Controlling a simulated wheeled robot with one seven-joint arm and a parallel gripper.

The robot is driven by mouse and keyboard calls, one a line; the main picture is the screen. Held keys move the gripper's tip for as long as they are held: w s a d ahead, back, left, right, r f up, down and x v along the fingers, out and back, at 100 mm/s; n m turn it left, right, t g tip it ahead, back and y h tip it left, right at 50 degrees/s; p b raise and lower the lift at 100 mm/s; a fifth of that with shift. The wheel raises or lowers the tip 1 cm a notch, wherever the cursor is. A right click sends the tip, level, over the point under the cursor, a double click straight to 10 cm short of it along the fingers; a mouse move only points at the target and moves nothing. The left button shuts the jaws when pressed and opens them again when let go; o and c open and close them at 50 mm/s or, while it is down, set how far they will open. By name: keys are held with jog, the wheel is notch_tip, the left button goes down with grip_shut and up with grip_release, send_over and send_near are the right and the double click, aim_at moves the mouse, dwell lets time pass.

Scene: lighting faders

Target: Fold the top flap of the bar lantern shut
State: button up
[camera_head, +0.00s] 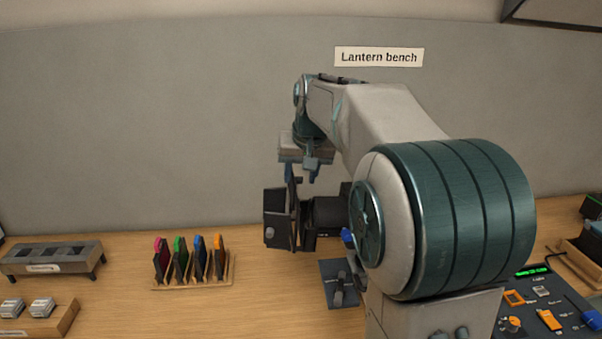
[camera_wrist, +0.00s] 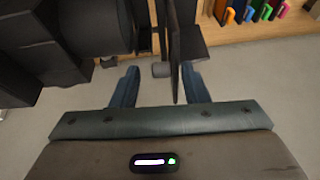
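The bar lantern (camera_head: 328,214) is a black lamp at the bench's middle, partly hidden behind my arm. Its dark flaps (camera_head: 278,215) stand at its left, front end. A thin plate, apparently the top flap (camera_head: 291,192), stands roughly upright there. In the wrist view the lantern body (camera_wrist: 88,28) is at upper left. The flap (camera_wrist: 176,65) shows nearly edge-on. My gripper (camera_head: 301,173) is above the lantern's front end, pointing down. In the wrist view my gripper (camera_wrist: 157,88) is open, with the flap between its fingers, nearer the right one. I cannot tell whether they touch.
A wooden rack (camera_head: 192,283) of coloured gel frames stands left of the lantern. A grey slotted stand (camera_head: 52,260) and a wooden tray (camera_head: 40,318) are at far left. A control desk (camera_head: 545,305) is at right. The bench between rack and lantern is clear.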

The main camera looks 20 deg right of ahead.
jog(key=v, duration=1.4)
jog(key=shift+b, duration=0.4)
jog(key=shift+f, duration=0.1)
